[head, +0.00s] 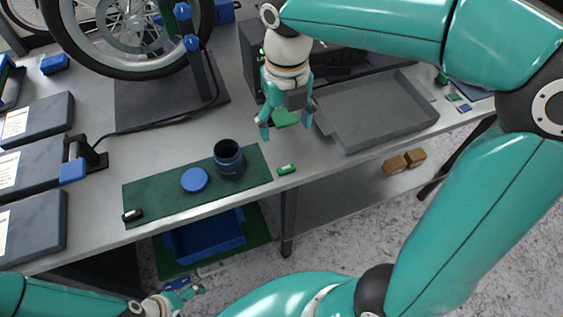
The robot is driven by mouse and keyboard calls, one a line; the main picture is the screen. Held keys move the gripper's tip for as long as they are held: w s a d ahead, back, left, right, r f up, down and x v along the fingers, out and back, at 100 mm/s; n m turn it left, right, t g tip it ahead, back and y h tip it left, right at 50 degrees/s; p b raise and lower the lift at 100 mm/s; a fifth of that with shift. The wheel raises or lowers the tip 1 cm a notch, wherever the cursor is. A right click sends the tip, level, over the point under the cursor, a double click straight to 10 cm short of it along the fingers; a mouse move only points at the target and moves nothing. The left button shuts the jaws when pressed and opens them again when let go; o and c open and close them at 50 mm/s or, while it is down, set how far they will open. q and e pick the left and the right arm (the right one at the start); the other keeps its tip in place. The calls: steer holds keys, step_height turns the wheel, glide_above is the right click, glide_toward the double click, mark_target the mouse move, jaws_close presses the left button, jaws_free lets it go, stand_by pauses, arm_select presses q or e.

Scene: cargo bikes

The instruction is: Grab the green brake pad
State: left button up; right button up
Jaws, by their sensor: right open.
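A small green block (286,169) with a dark mark lies near the front table edge, right of the green mat; it looks like a brake pad. Another green piece (285,118) shows between and behind the fingers of my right gripper (287,117); I cannot tell which of the two is the brake pad. The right gripper is open and points down above the table, behind the small block and apart from it. I cannot tell whether its fingers touch the green piece. My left gripper (184,291) is low at the bottom, in front of the table; its finger state is unclear.
A grey tray (377,116) lies right of the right gripper. A dark blue cup (229,157) and a blue disc (195,180) stand on the green mat (151,192). A bike wheel (128,30) and stand are behind. A blue bin (207,242) sits below.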

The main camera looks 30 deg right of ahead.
steer(key=b, duration=0.1)
glide_above(286, 168)
steer(key=f, duration=1)
steer(key=shift+s+d, duration=0.15)
steer(key=shift+s, duration=0.15)
steer(key=shift+w+f, duration=0.15)
steer(key=shift+f, duration=1.2)
steer(key=shift+w+f, duration=0.15)
steer(key=shift+f, duration=1.2)
steer(key=c, duration=1)
